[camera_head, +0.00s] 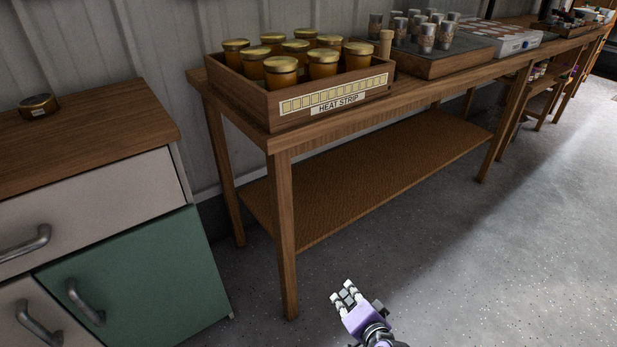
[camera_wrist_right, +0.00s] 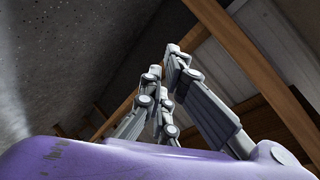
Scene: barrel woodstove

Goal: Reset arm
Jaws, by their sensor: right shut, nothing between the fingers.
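My right gripper (camera_head: 345,295) is low in the head view, at the bottom centre, over the grey floor and in front of the wooden table. Its fingers are shut with nothing between them. The right wrist view shows the same gripper (camera_wrist_right: 172,75) with its fingertips together and its purple housing below. It is apart from the table and holds no object. My left gripper is in neither view.
The wooden table (camera_head: 415,88) has a lower shelf (camera_head: 370,175). On it stand a crate (camera_head: 290,108) of several gold-lidded jars and a tray of metal cups. A cabinet (camera_head: 130,270) with a small tin (camera_head: 38,106) stands left. Floor (camera_head: 510,260) is clear at right.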

